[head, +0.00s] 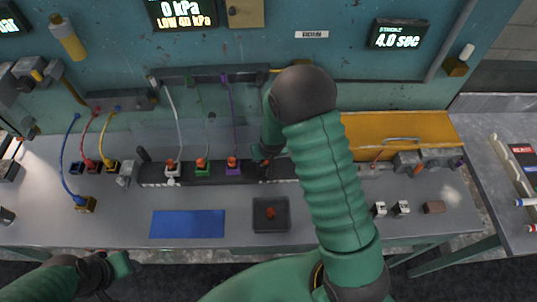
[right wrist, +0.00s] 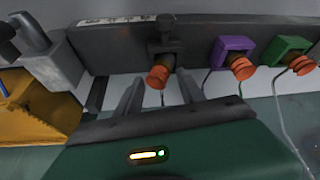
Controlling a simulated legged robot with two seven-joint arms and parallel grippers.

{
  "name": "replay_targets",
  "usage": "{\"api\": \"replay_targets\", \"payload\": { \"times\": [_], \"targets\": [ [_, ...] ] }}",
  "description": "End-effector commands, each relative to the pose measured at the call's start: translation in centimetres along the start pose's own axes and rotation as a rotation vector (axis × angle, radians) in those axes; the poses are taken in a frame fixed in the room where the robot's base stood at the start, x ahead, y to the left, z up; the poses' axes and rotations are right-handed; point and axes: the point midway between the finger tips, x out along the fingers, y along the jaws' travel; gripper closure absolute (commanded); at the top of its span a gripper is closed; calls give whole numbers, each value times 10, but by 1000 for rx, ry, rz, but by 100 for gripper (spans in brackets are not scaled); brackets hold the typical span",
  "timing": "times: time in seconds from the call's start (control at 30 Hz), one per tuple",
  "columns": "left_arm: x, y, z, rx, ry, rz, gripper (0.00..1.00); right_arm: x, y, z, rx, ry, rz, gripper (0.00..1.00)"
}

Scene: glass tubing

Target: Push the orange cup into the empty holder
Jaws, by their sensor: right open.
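An orange cup (right wrist: 160,74) sits at the black holder (right wrist: 166,45) on the dark rail, projecting from it; how deeply it is seated I cannot tell. My right gripper (right wrist: 160,87) is open, with one finger on each side of this cup and no clear contact. In the head view, my right gripper (head: 263,157) is at the rail just right of the purple holder (head: 233,168), and partly hides the black holder. Orange cups also sit in the purple, green (head: 203,168) and white (head: 172,170) holders. My left gripper (head: 119,266) is low at the left, away from the rail; its jaw opening is unclear.
A dark tray (head: 257,223) with a small orange piece (head: 270,213) stands in front of the rail. A blue mat (head: 187,224) lies to its left. Coloured tubes rise behind the holders. A yellow panel (head: 430,130) and small blocks (head: 433,207) are at the right.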

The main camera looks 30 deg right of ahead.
Motion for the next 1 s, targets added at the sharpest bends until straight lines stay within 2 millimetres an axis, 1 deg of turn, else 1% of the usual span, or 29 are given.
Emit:
{"api": "replay_targets", "payload": {
  "times": [0.1, 0.43, 0.6, 0.7, 0.73, 0.77, 1.0],
  "targets": [
    [0, -1, 0, -2, 0, -1, 54, -1, -3, 0, -4, 1, -1, 54],
    [0, -1, 0, -2, 0, 0, 54, 4, 7, -2, 1, -3, -9, 54],
    [-2, 0, 0, -1, 0, 0, 54, 1, 6, -2, 1, -2, -8, 54],
    [-12, 0, -3, -1, 0, 0, 54, -12, 4, -7, 0, 0, -6, 54],
    [-6, 0, -2, -1, 1, 0, 54, -13, 3, -6, -1, 3, -6, 54],
    [-4, 0, -1, -1, 1, 0, 54, -19, 2, -6, -1, 4, -6, 54],
    [2, -1, 1, -2, 0, 0, 54, -84, 0, -5, -1, 8, -6, 54]
  ]
}}
